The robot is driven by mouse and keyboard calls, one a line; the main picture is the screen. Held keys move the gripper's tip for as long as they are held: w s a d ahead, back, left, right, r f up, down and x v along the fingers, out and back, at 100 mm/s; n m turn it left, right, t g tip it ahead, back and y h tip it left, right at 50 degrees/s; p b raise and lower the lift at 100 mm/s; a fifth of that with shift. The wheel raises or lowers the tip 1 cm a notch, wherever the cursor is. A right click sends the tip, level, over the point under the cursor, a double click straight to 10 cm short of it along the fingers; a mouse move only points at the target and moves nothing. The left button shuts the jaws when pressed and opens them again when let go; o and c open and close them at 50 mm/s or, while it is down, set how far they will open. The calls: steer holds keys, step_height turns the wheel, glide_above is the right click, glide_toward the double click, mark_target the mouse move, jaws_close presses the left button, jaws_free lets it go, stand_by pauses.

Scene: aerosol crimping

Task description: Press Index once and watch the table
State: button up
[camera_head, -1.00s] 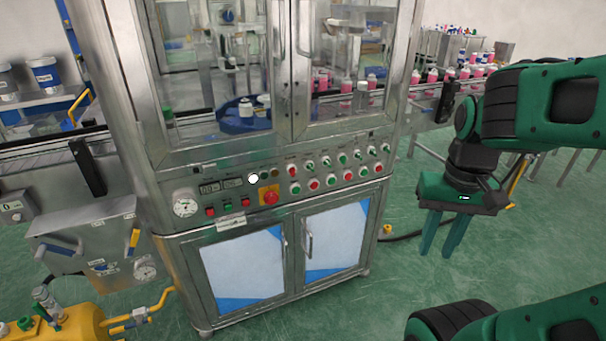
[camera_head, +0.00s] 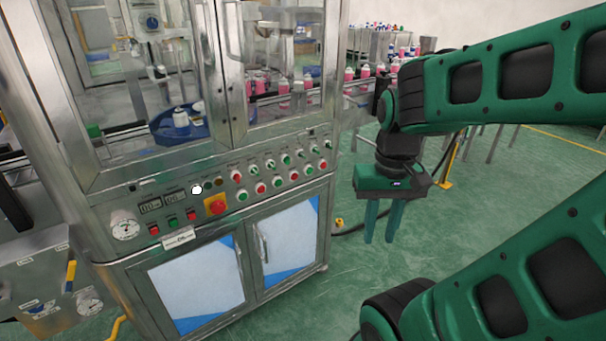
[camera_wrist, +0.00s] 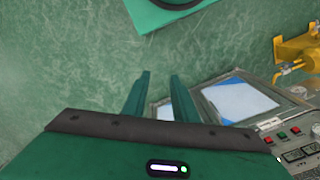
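The crimping machine's control panel (camera_head: 222,203) faces me below the glass doors, with rows of red and green buttons, a lit white lamp (camera_head: 197,190) and a red emergency knob on yellow (camera_head: 216,205). The labels are too small to read, so I cannot tell which button is Index. The blue round table (camera_head: 178,126) shows behind the glass with white-capped bottles on it. My gripper (camera_head: 380,240) hangs to the right of the machine, fingers down, apart from the panel. Its two fingers (camera_wrist: 162,88) are parted with nothing between them. Part of the panel shows at the lower right of the wrist view (camera_wrist: 297,145).
A pressure gauge (camera_head: 125,226) is at the panel's left. Cabinet doors (camera_head: 285,238) are below. A conveyor with pink bottles (camera_head: 350,80) runs behind at the right. Green floor (camera_head: 330,285) is clear in front of the cabinet. A yellow unit (camera_wrist: 298,52) shows in the wrist view.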

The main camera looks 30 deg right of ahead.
steer(key=shift+c, duration=0.6)
jaws_close()
